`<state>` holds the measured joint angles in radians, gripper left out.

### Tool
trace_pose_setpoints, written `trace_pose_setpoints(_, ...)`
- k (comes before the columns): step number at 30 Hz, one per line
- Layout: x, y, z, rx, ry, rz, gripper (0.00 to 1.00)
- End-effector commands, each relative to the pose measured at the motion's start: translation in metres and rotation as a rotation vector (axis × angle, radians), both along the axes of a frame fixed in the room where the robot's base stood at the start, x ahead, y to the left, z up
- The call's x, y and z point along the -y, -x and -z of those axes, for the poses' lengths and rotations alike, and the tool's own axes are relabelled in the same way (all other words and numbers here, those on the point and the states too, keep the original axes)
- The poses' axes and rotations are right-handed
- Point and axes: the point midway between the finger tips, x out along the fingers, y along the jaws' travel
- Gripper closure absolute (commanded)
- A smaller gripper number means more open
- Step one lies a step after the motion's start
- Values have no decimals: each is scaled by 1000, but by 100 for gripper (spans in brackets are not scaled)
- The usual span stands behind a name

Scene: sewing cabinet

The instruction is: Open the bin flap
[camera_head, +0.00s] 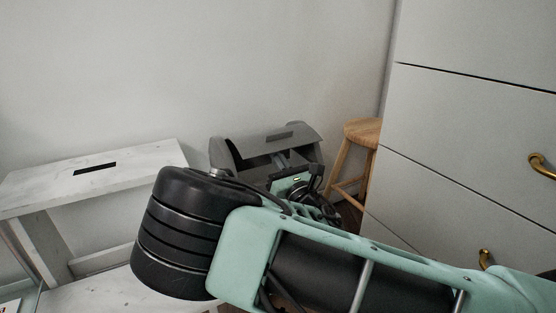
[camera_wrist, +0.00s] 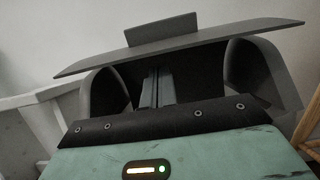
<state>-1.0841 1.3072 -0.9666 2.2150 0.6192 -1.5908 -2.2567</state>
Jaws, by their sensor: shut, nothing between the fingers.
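The grey bin (camera_head: 222,158) stands against the wall, partly hidden behind my arm in the head view. Its flap (camera_head: 300,133) is a grey panel with a small raised tab (camera_wrist: 160,31). In the wrist view the flap (camera_wrist: 215,36) lies across the top, with a dark gap below it between the bin's two curved side walls (camera_wrist: 255,75). My gripper (camera_wrist: 156,84) is shut and empty. Its fingers reach into that gap, with their tips under the flap's edge; whether they touch it I cannot tell. In the head view my gripper (camera_head: 281,160) is at the bin's front opening.
A white step stool (camera_head: 130,158) stands left of the bin. A wooden stool (camera_head: 362,131) stands close on its right. A grey drawer cabinet (camera_head: 470,110) with brass handles fills the right side. The wall is close behind the bin.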

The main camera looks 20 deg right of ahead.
Motion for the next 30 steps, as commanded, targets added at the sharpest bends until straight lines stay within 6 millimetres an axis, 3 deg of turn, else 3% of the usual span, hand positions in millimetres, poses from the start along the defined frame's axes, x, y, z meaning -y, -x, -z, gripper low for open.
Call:
trace_pose_setpoints(6,1,2,-15,1,-1,1,100)
trace_pose_setpoints(20,1,3,-20,-3,1,0,100)
trace_pose_setpoints(30,0,3,-37,-94,20,-2,100)
